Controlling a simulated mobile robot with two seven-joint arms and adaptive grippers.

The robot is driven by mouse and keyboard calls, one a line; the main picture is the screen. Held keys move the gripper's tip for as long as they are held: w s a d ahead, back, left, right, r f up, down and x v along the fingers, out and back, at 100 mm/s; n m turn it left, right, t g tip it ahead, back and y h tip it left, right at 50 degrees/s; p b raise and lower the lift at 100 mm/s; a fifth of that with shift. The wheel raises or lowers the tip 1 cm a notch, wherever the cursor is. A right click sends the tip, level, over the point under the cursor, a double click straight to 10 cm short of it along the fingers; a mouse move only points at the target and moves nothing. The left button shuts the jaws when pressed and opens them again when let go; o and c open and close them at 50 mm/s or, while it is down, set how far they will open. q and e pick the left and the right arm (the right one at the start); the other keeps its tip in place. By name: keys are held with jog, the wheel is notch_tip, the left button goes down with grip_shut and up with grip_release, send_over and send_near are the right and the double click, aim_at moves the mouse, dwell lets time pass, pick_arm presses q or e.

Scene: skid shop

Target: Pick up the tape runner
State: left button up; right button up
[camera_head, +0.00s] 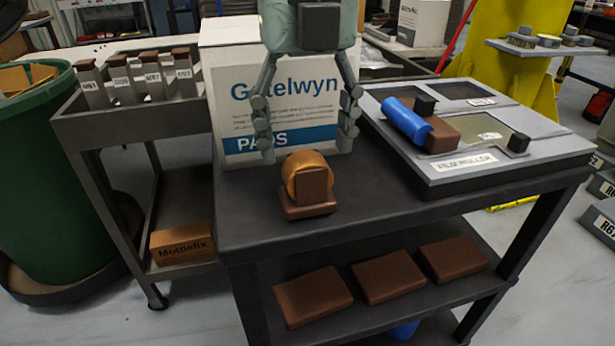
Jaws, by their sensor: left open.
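The tape runner (312,188) appears to be the brown stand with an orange-tan roll. It sits upright on the dark table top near its front left. My left gripper (306,152) hangs over the table, fingers pointing down and spread wide apart. Its fingertips are to the left and right of the roll's top and appear slightly behind it, with nothing between them. I cannot tell the exact depth gap. My right gripper is out of view.
A white carton (240,85) marked "Gatelwyn" stands close behind the gripper. A grey board (545,143) to the right holds a blue roller (408,121) with a brown block. Brown blocks (388,276) lie on the lower shelf. The table's front middle is clear.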

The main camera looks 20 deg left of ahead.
aim_at(307, 158)
pick_arm(q)
notch_tip(307, 158, down, 5)
jog(key=shift+w+a+r+p, duration=0.1)
jog(key=shift+w+r+p, duration=0.05)
jog(key=shift+p, duration=0.15)
jog(key=shift+f, duration=0.3)
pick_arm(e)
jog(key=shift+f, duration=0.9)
pick_arm(q)
jog(key=shift+c, duration=0.4)
jog(key=c, duration=1.3)
jog(key=shift+c, duration=0.2)
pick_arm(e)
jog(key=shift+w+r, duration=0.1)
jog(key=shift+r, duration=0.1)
pick_arm(q)
jog(key=shift+w+r, duration=0.1)
